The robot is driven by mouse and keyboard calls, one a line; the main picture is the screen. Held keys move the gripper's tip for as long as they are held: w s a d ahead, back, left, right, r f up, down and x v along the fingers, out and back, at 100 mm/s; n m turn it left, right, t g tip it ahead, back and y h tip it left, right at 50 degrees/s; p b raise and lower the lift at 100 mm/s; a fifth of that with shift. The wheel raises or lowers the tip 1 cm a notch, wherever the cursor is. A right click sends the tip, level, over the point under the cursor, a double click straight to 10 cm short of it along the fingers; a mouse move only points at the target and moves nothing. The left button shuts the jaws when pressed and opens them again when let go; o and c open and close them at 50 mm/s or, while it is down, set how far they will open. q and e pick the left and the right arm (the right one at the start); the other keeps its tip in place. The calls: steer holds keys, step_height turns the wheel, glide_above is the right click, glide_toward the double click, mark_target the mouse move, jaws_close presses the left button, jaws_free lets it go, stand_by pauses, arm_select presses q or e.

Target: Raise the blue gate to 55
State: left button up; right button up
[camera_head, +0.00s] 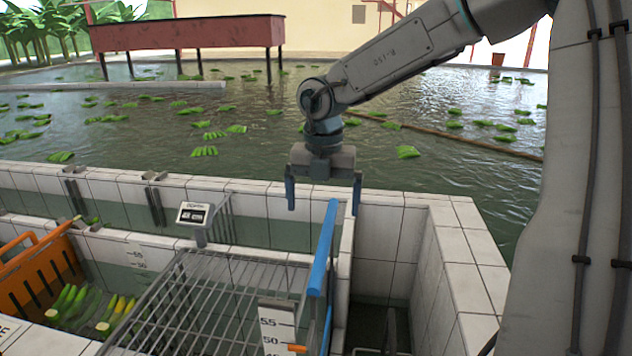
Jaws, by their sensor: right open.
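The blue gate (321,262) stands at the right end of the metal grating, its blue bar running from the front toward the tank wall. A white scale plate (277,325) marked 55 and 50 stands beside it. A small orange pointer (297,348) shows at the plate's lower edge, near or slightly below the 50 mark. My right gripper (323,203) is open and empty, pointing down above the far end of the blue bar. The bar's end appears between its two fingers; I cannot tell whether they touch it. My left gripper is out of view.
A depth display (195,214) stands on the tiled wall, its digits too small to read. A metal grating (215,300) lies left of the gate. An orange crate (38,280) is at the far left, with bananas (75,303) nearby. Water with floating green bunches lies behind.

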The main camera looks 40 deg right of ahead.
mark_target(322, 249)
steer(key=f+b, duration=0.1)
steer(key=f, duration=0.1)
steer(key=f+b, duration=0.1)
steer(key=f, duration=0.1)
steer(key=f+b, duration=0.1)
steer(key=f, duration=0.2)
steer(key=shift+s+a, duration=0.35)
steer(key=f+b, duration=0.4)
steer(key=b, duration=0.1)
steer(key=shift+s+a+f, duration=0.15)
steer(key=shift+a, duration=0.05)
steer(key=shift+d+f+b, duration=0.1)
steer(key=shift+f+b, duration=0.35)
steer(key=shift+b, duration=0.05)
steer(key=shift+r, duration=0.1)
steer(key=shift+c, duration=0.9)
jaws_close()
